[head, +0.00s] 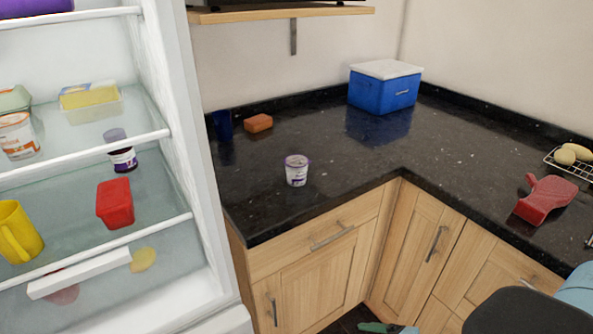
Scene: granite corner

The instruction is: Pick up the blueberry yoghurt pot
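The blueberry yoghurt pot (296,171), a small white pot with purple markings, stands upright on the black granite worktop (250,192), near its front edge and left of the inner corner. Nothing touches it and it is fully visible.
An open fridge (180,140) on the left holds an orange-labelled pot (18,137), a dark jar (123,159), a red tub (115,204) and a yellow mug (17,232). A sponge (258,123), blue cool box (382,90) and red object (545,198) stand on the worktop.

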